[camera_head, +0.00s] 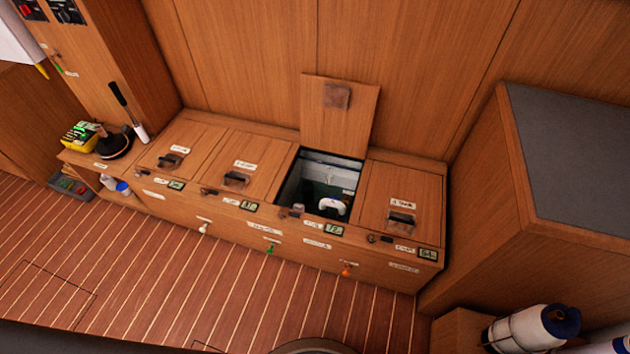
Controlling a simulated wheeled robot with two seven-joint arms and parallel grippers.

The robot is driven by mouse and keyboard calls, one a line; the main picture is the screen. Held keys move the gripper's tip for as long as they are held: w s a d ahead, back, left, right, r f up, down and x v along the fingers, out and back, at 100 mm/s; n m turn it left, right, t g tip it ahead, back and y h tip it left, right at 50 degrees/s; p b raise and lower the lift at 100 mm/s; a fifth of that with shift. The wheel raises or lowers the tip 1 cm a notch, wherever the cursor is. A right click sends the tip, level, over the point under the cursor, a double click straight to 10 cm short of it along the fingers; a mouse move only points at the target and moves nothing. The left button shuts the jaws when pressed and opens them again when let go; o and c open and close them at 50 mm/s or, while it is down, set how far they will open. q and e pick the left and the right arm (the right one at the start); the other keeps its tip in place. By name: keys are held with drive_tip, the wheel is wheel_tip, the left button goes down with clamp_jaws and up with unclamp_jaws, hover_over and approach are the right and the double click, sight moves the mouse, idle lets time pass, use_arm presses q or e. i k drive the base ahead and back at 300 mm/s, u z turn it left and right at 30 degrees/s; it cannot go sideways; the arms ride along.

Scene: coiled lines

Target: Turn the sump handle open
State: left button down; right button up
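A low wooden locker bench (232,222) runs along the back wall. Small coloured handles stick out along its front: a white one (204,228), a green one (270,247) and an orange one (347,270). Labels sit near them, but their text is too small to read, so I cannot tell which is the sump handle. Neither of my grippers is in view.
One locker lid (340,117) stands open against the wall; a white object (332,206) lies inside. A plunger (112,145) and yellow box (80,136) are at left. A grey-topped cabinet (575,160) and white bottle (530,328) are at right. The floor (170,290) is clear.

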sight(211, 192)
drive_tip(key=u, duration=0.45)
drive_tip(key=k, duration=0.15)
drive_tip(key=u, duration=0.6)
drive_tip(key=i, duration=0.5)
